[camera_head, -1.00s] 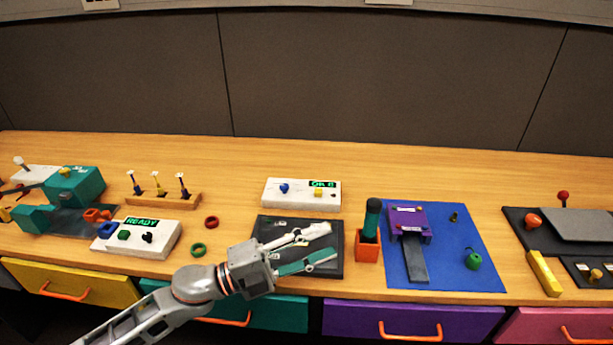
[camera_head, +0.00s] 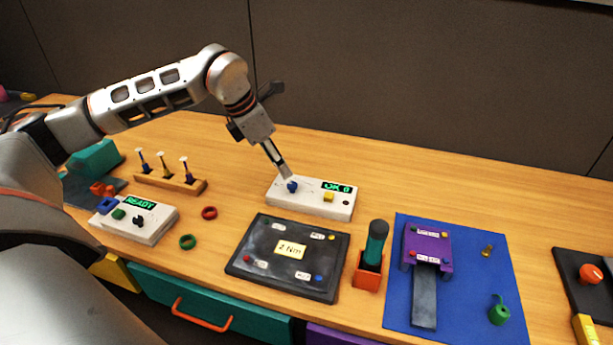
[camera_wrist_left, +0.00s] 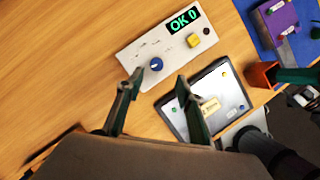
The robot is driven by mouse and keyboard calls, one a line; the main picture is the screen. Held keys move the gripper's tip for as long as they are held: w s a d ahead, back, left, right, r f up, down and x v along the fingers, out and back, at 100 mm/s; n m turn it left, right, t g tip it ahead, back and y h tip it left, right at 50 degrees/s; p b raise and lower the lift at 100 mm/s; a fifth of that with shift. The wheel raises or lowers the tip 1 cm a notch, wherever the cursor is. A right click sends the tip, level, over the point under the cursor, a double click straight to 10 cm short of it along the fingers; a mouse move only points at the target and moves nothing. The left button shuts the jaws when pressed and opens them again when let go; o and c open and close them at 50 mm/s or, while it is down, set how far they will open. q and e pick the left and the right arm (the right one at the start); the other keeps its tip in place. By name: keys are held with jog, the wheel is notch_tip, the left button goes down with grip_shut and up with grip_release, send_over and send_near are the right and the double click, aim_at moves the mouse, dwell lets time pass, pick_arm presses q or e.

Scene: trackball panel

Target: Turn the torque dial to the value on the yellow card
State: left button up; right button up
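The torque dial is a small blue knob (camera_head: 292,186) on a white box (camera_head: 312,207) with a green display reading OK 0. The dial also shows in the left wrist view (camera_wrist_left: 156,64). A pale yellow card (camera_head: 291,250) reading 2 Nm lies on a dark tray (camera_head: 245,263) in front of the box. My left gripper (camera_head: 283,170) points down just above the dial. In the left wrist view its two fingers (camera_wrist_left: 156,83) are spread, with the dial visible between and beyond the tips, apparently untouched.
A yellow button (camera_head: 328,196) sits beside the dial. An orange holder (camera_head: 367,277) with a teal-handled tool stands right of the tray. A white READY box (camera_head: 152,232) and red and green rings lie left.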

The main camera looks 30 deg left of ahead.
aim_at(292, 184)
pick_arm(q)
jog(key=x, duration=0.7)
jog(key=shift+w+a+f+b, duration=0.2)
jog(key=shift+f+b, duration=0.1)
jog(key=shift+b, duration=0.1)
grip_shut()
